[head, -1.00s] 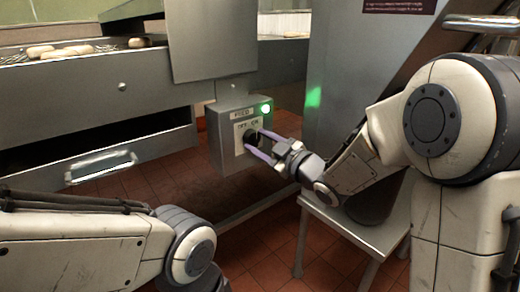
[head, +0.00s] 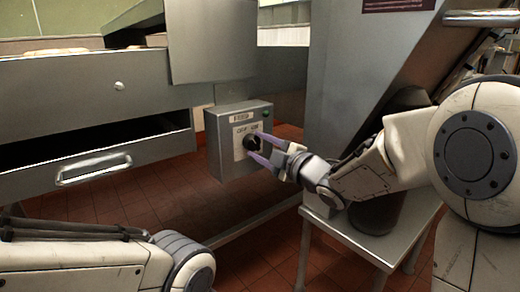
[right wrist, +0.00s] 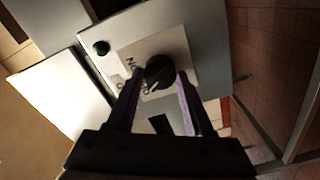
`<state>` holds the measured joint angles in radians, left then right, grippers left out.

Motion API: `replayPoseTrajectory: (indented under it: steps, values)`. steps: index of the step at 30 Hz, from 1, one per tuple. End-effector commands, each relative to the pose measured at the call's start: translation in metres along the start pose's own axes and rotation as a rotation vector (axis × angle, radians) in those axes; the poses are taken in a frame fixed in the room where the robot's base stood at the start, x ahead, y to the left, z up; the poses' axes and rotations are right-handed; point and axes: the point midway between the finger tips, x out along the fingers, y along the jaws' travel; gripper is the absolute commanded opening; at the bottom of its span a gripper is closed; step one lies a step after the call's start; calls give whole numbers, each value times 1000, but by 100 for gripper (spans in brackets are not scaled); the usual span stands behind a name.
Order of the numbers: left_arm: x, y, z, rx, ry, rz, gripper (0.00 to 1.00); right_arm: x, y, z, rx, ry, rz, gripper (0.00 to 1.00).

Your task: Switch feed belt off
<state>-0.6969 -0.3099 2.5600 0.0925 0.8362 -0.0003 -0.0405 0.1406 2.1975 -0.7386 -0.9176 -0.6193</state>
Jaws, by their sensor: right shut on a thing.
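The grey feed control box (head: 218,160) has a label plate with OFF at left and ON at right. Its black rotary knob (head: 251,142) sits below the lettering. My right gripper (head: 257,147) is shut on the knob from the right. In the right wrist view, the gripper's fingers (right wrist: 160,74) lie on either side of the knob (right wrist: 163,68), whose white mark points toward the OFF side. The lamp (head: 266,113) is dark; it is also dark in the right wrist view (right wrist: 101,47). My left arm shows at lower left, its gripper out of view.
An open metal drawer (head: 150,145) with a handle is left of the box. A sheet-metal panel (head: 212,40) hangs above it. A sloped steel housing (head: 335,110) and a small metal table (head: 365,240) stand at right. The tiled floor below is clear.

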Motion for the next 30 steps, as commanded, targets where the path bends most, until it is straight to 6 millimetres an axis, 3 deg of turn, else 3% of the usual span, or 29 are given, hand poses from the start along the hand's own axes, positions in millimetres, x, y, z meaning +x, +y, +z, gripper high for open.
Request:
replayPoseTrajectory:
  steps: [9, 10, 12, 23, 30]
  values:
    - [0, 0, 0, 0, 0, 0, 50, 0, -1, 0, -5, 1, -3, 0]
    - [0, 0, 0, 0, 0, 0, 50, 0, -1, 0, -5, 1, -3, 59]
    - [0, 0, 0, 0, 0, 0, 50, 0, -1, 0, -5, 1, -3, 82]
    - [-2, 0, 0, 0, 0, 0, 50, -3, 1, 0, -3, -1, -1, 82]
    - [-18, 1, -1, 0, 0, 0, 50, -41, 4, 0, -3, -5, -1, 82]
